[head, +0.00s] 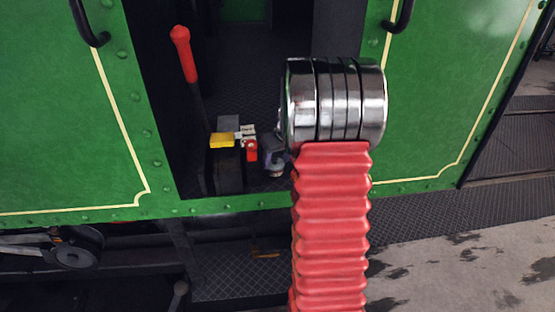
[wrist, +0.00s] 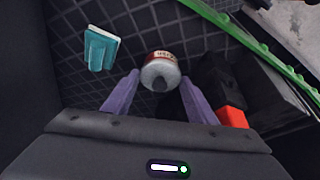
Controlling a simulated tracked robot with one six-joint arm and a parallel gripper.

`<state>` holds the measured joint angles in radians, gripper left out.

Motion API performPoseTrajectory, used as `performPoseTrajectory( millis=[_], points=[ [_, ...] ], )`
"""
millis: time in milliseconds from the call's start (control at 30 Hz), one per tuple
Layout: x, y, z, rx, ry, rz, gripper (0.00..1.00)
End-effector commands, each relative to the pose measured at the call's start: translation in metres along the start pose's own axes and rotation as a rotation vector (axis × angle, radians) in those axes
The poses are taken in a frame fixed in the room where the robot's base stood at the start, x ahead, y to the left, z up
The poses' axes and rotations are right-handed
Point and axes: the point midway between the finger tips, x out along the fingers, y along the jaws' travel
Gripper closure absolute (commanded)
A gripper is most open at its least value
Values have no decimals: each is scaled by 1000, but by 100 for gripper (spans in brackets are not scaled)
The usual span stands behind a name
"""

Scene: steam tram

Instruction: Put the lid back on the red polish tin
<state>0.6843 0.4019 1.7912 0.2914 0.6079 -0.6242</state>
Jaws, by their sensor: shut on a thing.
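In the wrist view my gripper (wrist: 160,80) has its two purple fingers on either side of a round grey lid (wrist: 150,74) with a dark knob in its middle. The gripper is shut on this lid. Directly behind the lid shows a red and white band with lettering, the side of the polish tin (wrist: 164,55). I cannot tell whether lid and tin touch. In the head view my gripper (head: 274,160) is small, low in the cab doorway and partly hidden by my arm. The tin cannot be made out clearly there.
A teal brush-like thing (wrist: 101,48) lies on the dark tread-plate floor. A red block (wrist: 232,117) and dark boxes stand close on the right. In the head view a red-handled lever (head: 181,45) and a yellow part (head: 222,140) stand left of the gripper. Green panels flank the doorway.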

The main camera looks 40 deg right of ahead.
Motion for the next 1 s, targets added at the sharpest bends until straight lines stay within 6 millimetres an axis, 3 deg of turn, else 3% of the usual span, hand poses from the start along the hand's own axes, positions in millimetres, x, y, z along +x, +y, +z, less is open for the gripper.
performPoseTrajectory(
  millis=[400, 433, 733, 900, 1000],
  points=[
    [0, 0, 0, 1, 0, 0, 68],
    [0, 0, 0, 1, 0, 0, 46],
    [0, 1, 0, 1, 0, 0, 26],
    [0, 0, 0, 1, 0, 0, 29],
    [0, 0, 0, 0, 0, -1, 22]
  ],
)
